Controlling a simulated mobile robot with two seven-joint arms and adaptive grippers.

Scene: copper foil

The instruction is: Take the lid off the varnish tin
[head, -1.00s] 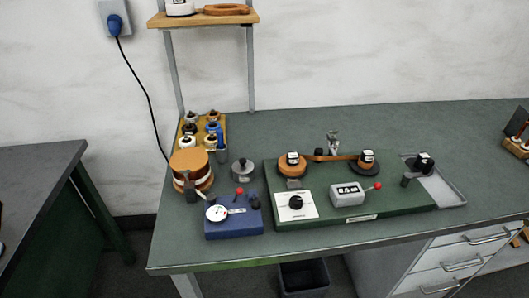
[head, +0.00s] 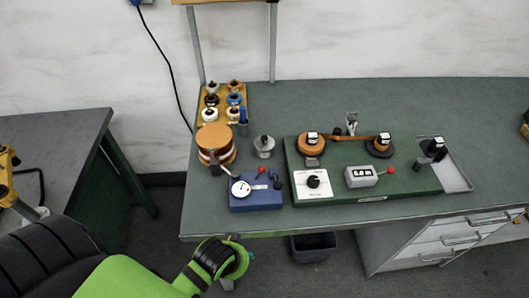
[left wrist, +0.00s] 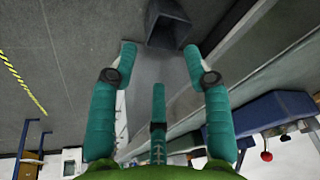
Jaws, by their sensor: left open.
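A small grey metal tin (head: 264,148) with a knob on top stands upright on the bench, behind the blue box and right of the orange-brown round stack; it looks like the varnish tin, with its lid on. My left arm comes in from the lower left, and its gripper is in front of the bench's front edge, apart from the tin. In the left wrist view my left gripper (left wrist: 160,66) has its teal fingers spread with nothing between them. The tin is not clearly visible there. My right gripper is not in view.
A blue box (head: 257,196) with a dial and red knob is near the bench's front edge. The round stack (head: 215,143) and a rack of small bottles (head: 245,92) stand left. A green machine base (head: 400,200) stands right. A bin (head: 313,246) is below.

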